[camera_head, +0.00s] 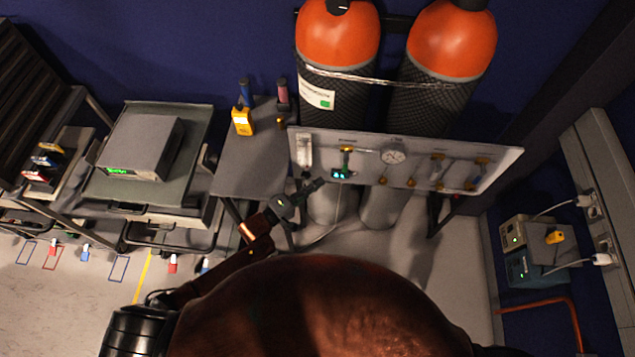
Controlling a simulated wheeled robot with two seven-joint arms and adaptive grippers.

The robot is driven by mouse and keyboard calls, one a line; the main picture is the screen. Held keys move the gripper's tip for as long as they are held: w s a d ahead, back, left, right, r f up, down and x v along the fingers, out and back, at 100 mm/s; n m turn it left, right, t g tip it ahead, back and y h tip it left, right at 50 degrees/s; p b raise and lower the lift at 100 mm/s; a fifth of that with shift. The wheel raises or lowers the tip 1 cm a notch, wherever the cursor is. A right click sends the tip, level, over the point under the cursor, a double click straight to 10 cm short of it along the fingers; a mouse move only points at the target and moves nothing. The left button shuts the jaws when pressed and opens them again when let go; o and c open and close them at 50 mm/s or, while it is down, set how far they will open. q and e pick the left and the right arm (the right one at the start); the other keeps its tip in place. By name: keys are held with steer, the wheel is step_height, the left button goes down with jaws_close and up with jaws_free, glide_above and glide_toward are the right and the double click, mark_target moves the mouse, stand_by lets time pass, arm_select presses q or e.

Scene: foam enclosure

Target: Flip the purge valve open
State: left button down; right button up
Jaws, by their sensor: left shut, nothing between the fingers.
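A pale grey gas panel (510,160) stands in front of two gas cylinders. It carries a round gauge (393,156), a flow tube (304,150) at its left end and several brass fittings. Lever-like fittings (437,165) show right of the gauge. I cannot tell which one is the purge valve or read the labels. My left gripper (319,184) is shut and empty, just below the panel's left part, seemingly apart from it. My right gripper is out of view.
Orange-topped cylinders (338,40) stand behind the panel, held by a strap. A grey side table (245,165) with a yellow meter (242,122) is to the left. A cart with a grey instrument (140,147) stands farther left. Boxes with cables (525,270) are at right.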

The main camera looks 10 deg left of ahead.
mark_target(346, 162)
arm_select(q)
steer(key=x, duration=0.7)
steer(key=shift+w, duration=0.25)
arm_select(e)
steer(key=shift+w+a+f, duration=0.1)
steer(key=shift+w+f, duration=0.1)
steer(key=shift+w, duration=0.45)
arm_select(q)
steer(key=shift+d+f, duration=0.1)
steer(key=shift+d, duration=0.05)
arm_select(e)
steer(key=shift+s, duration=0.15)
arm_select(q)
steer(key=shift+f, duration=0.1)
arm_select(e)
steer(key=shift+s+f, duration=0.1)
